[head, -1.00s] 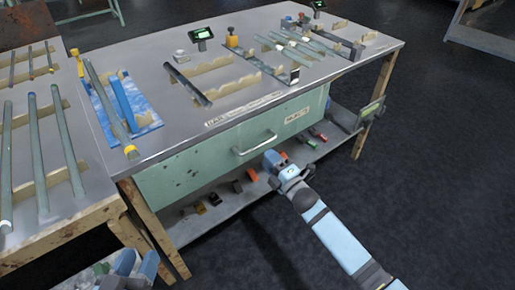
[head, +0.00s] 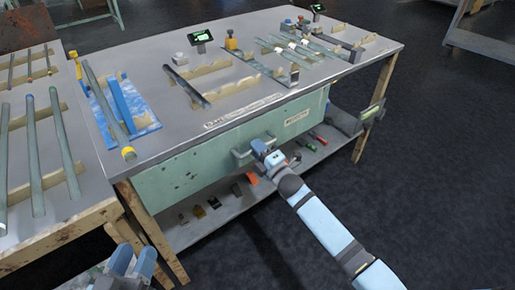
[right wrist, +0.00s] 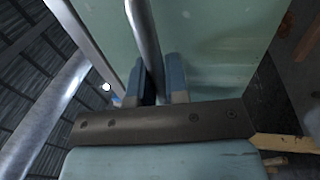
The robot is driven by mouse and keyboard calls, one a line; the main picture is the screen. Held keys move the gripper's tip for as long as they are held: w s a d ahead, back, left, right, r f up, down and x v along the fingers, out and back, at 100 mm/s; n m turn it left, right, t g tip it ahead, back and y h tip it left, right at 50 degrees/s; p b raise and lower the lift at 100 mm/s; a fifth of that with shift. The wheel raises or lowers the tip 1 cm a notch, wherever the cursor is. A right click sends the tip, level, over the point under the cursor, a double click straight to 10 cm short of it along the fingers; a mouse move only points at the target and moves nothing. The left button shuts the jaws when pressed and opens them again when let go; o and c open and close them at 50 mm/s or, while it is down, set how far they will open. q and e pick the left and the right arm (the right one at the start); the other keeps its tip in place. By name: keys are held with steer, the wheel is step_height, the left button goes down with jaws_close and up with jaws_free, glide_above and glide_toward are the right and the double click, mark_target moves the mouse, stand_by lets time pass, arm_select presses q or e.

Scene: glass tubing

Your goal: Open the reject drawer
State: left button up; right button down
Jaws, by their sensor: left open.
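The reject drawer's green front (head: 185,174) sits under the workbench top and looks closed, with a small label at its right. Its metal bar handle (head: 240,156) is partly hidden by my right gripper (head: 264,148). In the right wrist view the handle bar (right wrist: 143,40) runs between the two blue fingers of my right gripper (right wrist: 157,82), which look closed on it. My left gripper (head: 134,260) is open and empty at the bottom left, low in front of the left table and away from the drawer.
The workbench top (head: 180,130) holds glass tubes on wooden racks, a blue tray (head: 145,122) and small displays. A lower shelf (head: 225,212) with several small blocks lies below the drawer. A left table (head: 85,205) adjoins the bench. The dark floor in front is clear.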

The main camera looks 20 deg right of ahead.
arm_select(q)
steer(key=s+a+f+g+y+p, duration=0.2)
steer(key=a+f+g+y+p, duration=0.1)
steer(key=f+p, duration=0.5)
steer(key=shift+s+a+f+g+y+p, duration=0.3)
steer(key=shift+s+a+g+y+p, duration=0.15)
steer(key=shift+a+g, duration=0.5)
arm_select(e)
steer(key=r+v, duration=0.2)
steer(key=v, duration=1.1)
steer(key=s+r+v, duration=0.1)
steer(key=r+v, duration=0.2)
steer(key=v, duration=1)
steer(key=shift+d, duration=0.2)
arm_select(q)
steer(key=shift+d, duration=0.1)
arm_select(e)
steer(key=shift+s, duration=0.15)
steer(key=c, duration=1.1)
jaws_free()
steer(key=shift+c, duration=0.2)
